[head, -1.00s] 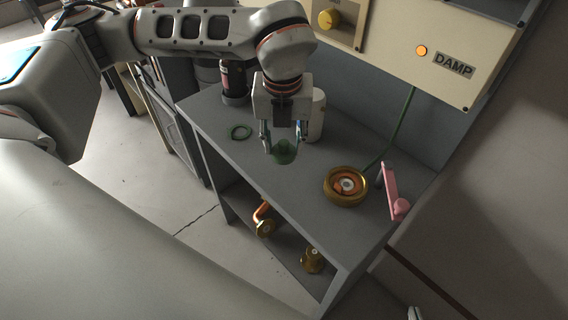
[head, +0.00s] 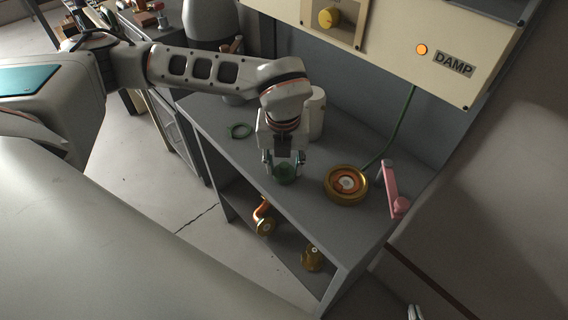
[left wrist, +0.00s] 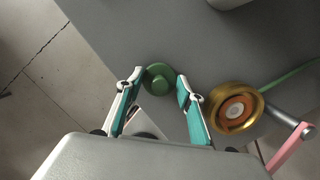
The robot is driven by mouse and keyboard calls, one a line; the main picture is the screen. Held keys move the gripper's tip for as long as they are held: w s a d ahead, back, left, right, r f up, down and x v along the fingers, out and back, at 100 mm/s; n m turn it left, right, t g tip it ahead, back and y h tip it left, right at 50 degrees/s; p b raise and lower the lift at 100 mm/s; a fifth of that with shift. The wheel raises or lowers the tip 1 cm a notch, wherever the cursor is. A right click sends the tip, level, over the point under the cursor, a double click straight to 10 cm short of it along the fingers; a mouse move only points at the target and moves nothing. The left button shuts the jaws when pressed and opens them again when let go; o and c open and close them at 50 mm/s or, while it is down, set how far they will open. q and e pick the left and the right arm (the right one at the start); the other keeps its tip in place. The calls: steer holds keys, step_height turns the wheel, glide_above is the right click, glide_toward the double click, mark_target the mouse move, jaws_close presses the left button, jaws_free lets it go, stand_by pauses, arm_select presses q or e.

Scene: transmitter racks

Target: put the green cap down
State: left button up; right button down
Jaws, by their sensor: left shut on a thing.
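The green cap (head: 285,175) is a round lid with a raised knob, held between the fingertips of my left gripper (head: 284,160). It is low over the grey bench top near the front edge; I cannot tell if it touches the bench. In the left wrist view the cap (left wrist: 160,80) shows between the two teal-lined fingers of the gripper (left wrist: 161,78). A small pale tip at the bottom edge of the head view looks like part of my right gripper (head: 414,312); its jaws are not clear.
A brass ring fitting (head: 346,185) with an orange centre lies right of the cap, then a pink lever (head: 392,188). Brass parts (head: 312,258) sit on the lower shelf.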

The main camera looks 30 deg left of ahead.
mark_target(283, 178)
arm_select(q)
steer(key=o, duration=1.2)
steer(key=shift+f, duration=0.1)
steer(key=shift+r, duration=0.3)
steer(key=r, duration=0.4)
steer(key=s+r, duration=0.1)
steer(key=r, duration=0.6)
steer(key=shift+s+d+r, duration=0.3)
steer(key=shift+d, duration=0.1)
steer(key=shift+s, duration=0.1)
